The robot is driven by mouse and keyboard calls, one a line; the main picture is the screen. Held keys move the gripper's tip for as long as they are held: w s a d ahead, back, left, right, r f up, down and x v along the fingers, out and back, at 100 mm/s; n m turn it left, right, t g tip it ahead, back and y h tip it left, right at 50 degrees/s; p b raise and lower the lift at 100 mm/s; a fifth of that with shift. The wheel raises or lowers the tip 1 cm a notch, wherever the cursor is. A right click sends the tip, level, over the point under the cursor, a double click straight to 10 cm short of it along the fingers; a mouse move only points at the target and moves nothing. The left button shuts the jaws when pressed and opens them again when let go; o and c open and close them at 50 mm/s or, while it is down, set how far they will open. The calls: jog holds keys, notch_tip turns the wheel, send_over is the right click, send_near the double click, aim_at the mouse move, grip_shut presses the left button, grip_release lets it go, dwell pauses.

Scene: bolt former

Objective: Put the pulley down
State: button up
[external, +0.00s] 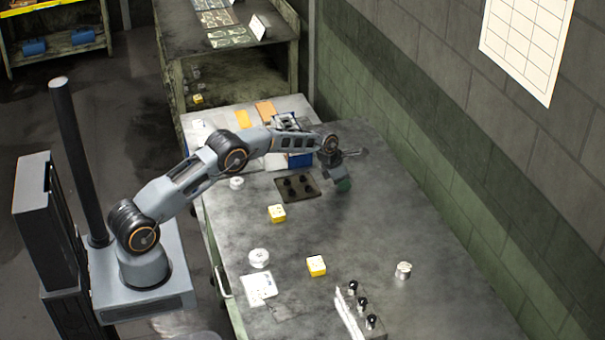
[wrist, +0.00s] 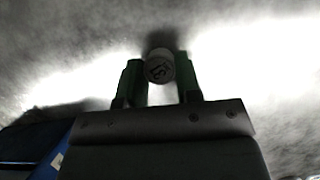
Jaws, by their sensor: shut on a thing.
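My gripper (wrist: 160,82) is shut on the pulley (wrist: 160,67), a small round grey piece with dark markings on its end face. The pulley sits between the two green fingers in the wrist view. In the external view my gripper (external: 343,184) is low over the far part of the grey table (external: 345,235), right of a dark plate. The pulley is hidden there. I cannot tell whether it touches the table top.
Yellow boxes (external: 277,213) (external: 316,266), white round parts (external: 259,258) and a metal cylinder (external: 403,270) stand nearer. The table's middle right is clear.

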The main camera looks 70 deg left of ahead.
jog(key=shift+f, duration=0.15)
jog(key=o, duration=1)
